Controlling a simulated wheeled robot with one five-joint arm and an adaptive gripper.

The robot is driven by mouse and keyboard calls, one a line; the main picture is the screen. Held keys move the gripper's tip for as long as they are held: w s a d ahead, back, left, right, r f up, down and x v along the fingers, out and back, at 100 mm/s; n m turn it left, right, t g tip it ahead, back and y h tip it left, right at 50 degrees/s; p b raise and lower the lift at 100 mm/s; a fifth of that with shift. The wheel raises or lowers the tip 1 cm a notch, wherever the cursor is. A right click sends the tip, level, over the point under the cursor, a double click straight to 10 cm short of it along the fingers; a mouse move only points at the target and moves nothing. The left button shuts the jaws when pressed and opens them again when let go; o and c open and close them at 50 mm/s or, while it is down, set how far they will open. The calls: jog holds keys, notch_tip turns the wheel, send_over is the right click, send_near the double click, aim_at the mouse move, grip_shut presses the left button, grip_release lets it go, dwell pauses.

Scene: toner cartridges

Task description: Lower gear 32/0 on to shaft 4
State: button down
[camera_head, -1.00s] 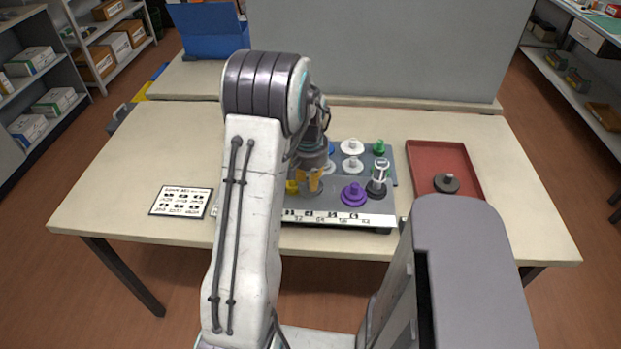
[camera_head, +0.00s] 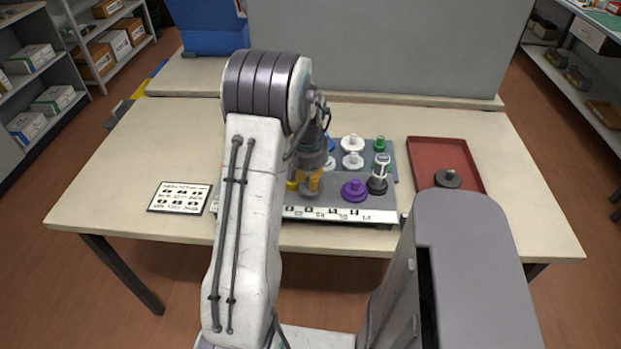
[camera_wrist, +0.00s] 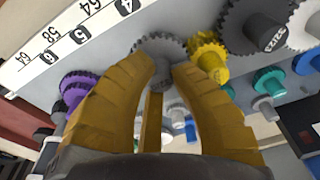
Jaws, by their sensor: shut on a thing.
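My gripper (camera_head: 310,181), with yellow-orange fingers, is low over the left part of the grey board (camera_head: 330,190). In the wrist view its fingers (camera_wrist: 165,72) are shut on a grey toothed gear (camera_wrist: 160,47), likely gear 32/0. The gear's far rim shows beyond the fingertips, next to the yellow gear (camera_wrist: 208,57). Shaft 4 cannot be made out; the gear and fingers cover the area below. I cannot tell whether the gear is on a shaft or above it.
A purple gear (camera_head: 354,190) stands right of my gripper; a dark gear (camera_wrist: 255,25) lies beyond the yellow one. White gears (camera_head: 352,144) and a green one (camera_head: 380,144) stand behind. A numbered white strip (camera_head: 340,214) edges the board. A red tray (camera_head: 425,150) is at right.

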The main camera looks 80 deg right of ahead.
dwell(0.3)
jog(key=c, duration=1.1)
grip_release()
jog(key=r, duration=0.4)
jog(key=a+r, duration=0.1)
jog(key=r, duration=0.7)
jog(key=shift+a, duration=0.3)
